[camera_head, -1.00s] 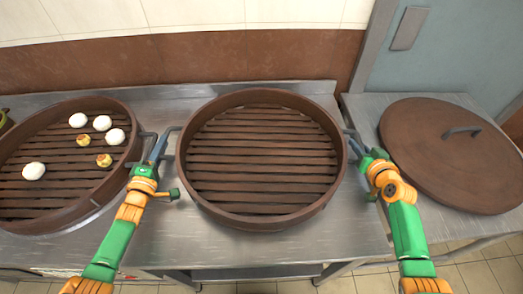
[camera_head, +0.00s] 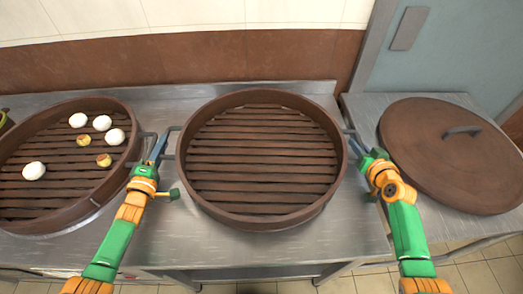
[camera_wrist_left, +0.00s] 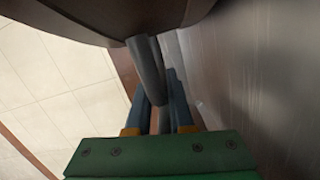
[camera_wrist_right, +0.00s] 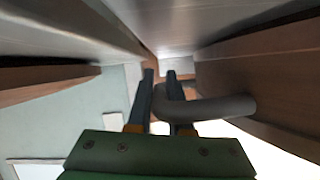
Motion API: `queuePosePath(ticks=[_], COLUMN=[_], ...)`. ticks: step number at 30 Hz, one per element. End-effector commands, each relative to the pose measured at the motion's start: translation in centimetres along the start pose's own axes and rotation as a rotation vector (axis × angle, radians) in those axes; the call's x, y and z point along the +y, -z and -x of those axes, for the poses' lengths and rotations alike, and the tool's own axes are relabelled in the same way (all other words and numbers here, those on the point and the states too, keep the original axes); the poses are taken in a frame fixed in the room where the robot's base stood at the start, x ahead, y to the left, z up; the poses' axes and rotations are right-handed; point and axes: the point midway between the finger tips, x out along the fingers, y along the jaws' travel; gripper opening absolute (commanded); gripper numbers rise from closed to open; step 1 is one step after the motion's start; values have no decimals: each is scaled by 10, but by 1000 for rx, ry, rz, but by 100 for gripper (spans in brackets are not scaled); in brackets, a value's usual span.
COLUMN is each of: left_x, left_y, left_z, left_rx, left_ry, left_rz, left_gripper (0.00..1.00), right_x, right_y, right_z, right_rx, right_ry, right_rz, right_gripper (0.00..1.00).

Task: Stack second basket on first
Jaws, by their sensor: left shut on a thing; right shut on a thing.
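A round brown slatted basket (camera_head: 262,208), empty, is at the middle of the steel counter. My left gripper (camera_head: 160,148) is shut on the grey handle at its left side; the left wrist view shows this handle (camera_wrist_left: 148,68) between the fingers. My right gripper (camera_head: 358,148) is shut on the opposite handle, which also shows in the right wrist view (camera_wrist_right: 215,108). I cannot tell whether the basket is clear of the counter. A second basket (camera_head: 70,212) stands at the left with white buns (camera_head: 34,171) and small yellowish dumplings (camera_head: 84,139) in it.
A round brown lid (camera_head: 440,170) with a grey handle lies on a side counter at the right. The steel counter (camera_head: 270,252) is bare in front of the middle basket. A brown and white tiled wall (camera_head: 190,58) closes the back. The two baskets are close together.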

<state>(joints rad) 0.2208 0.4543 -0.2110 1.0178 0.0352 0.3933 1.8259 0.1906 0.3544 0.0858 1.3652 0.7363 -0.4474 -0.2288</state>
Motion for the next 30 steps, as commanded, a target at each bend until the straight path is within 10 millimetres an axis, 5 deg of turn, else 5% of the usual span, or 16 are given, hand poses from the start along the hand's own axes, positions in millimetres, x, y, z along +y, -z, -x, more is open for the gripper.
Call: queuePosePath(ticks=[10,21,30], left_x=[1,50,50], left_y=[0,10,10], left_z=[0,0,0], left_rx=[0,1,1], left_ry=[3,-1,-2], left_rz=[-2,-2,-1], left_gripper=[0,0,0], right_x=[0,-10,-10], right_y=[1,46,46], right_z=[1,19,19], right_rx=[-2,2,2], right_ry=[-1,-1,-1], right_rz=[1,0,0], right_gripper=[0,0,0])
